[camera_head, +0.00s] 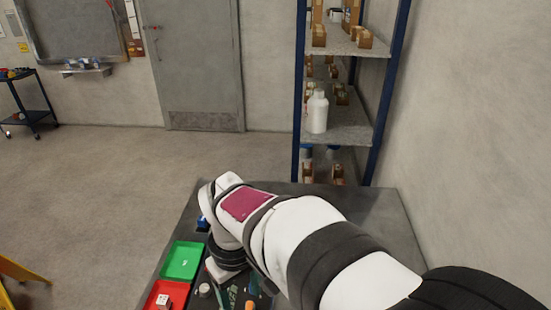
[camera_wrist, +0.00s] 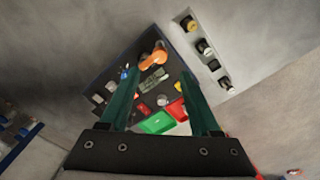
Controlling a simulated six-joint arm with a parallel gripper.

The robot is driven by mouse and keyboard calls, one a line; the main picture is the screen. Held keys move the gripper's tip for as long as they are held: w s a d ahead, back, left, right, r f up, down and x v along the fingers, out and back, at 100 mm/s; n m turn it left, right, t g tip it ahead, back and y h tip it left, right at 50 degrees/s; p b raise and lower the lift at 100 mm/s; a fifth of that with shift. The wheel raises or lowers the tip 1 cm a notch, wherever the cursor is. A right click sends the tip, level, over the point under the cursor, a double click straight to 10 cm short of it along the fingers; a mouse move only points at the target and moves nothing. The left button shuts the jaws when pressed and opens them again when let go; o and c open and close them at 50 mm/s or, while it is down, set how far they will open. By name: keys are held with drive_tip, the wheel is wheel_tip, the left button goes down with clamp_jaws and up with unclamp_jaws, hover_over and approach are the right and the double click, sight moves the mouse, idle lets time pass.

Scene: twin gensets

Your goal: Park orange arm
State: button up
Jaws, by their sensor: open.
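An orange, curved part (camera_wrist: 153,58), perhaps the orange arm, shows at the far end of the dark panel or bench top in the wrist view. A small orange bit (camera_head: 249,305) shows at the bottom edge of the head view; I cannot tell if it is the same thing. My gripper (camera_wrist: 160,72) is open, its two dark green fingers wide apart with nothing between them up close. It appears to be well away from the orange part.
A green tray (camera_head: 182,261) and a red tray (camera_head: 157,290) with a whitish block sit on the dark bench (camera_head: 375,215) left of my arm. A blue-framed shelf (camera_head: 345,125) with a white bottle (camera_head: 318,112) stands behind. Open floor lies left.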

wheel_tip(320, 180, down, 8)
drive_tip(key=shift+f, duration=0.15)
clamp_jaws()
idle(0.3)
